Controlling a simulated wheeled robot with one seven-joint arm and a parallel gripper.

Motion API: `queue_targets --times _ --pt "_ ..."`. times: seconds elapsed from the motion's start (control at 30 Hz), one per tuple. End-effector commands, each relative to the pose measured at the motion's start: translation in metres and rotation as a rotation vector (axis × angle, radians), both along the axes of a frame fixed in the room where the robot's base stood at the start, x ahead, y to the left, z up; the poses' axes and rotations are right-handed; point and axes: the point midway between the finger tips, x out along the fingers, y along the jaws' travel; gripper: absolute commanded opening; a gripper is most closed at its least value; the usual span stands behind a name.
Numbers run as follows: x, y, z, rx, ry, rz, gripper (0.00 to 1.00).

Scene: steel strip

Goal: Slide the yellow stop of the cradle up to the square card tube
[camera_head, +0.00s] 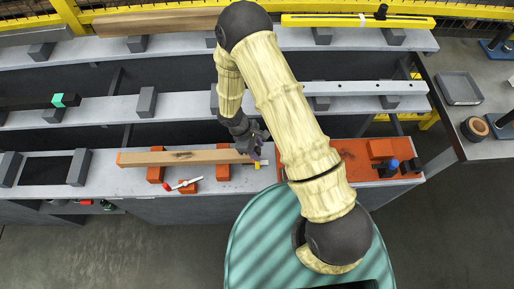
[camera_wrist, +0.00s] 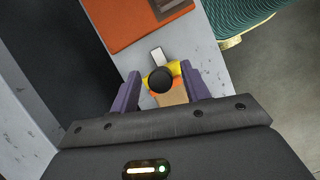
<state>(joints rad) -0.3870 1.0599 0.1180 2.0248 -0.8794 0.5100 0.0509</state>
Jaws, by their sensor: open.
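The square card tube (camera_head: 195,156) is a long brown beam lying along the front grey strip on orange cradle blocks (camera_head: 155,174). The yellow stop (camera_head: 257,165) stands at the tube's right end in the head view. In the wrist view the yellow stop (camera_wrist: 174,68) carries a round black knob (camera_wrist: 160,80), and the tube's end (camera_wrist: 175,97) shows close to it. I cannot tell whether stop and tube touch. My gripper (camera_head: 259,150) is above the stop. Its purple fingers (camera_wrist: 160,88) are open, one on each side of the knob. The knob hides part of the stop.
A red-and-white tool (camera_head: 183,184) lies in front of the tube. An orange mat (camera_head: 350,152) with a blue-topped item (camera_head: 393,165) lies to the right; it also shows in the wrist view (camera_wrist: 130,18). Grey blocks stand on the strips behind.

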Motion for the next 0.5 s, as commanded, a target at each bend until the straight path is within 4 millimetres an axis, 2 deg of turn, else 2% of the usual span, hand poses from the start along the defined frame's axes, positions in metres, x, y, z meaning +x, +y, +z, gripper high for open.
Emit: queue_targets --times 0.1,0.37,0.5 --pt "-0.0007 -0.0024 -0.0059 0.0 0.0 -0.001 0.46" --pt "-0.0006 -0.0027 -0.0066 0.001 -0.001 -0.001 0.44" --pt "-0.0007 -0.0026 -0.0064 0.001 -0.001 -0.001 0.17"
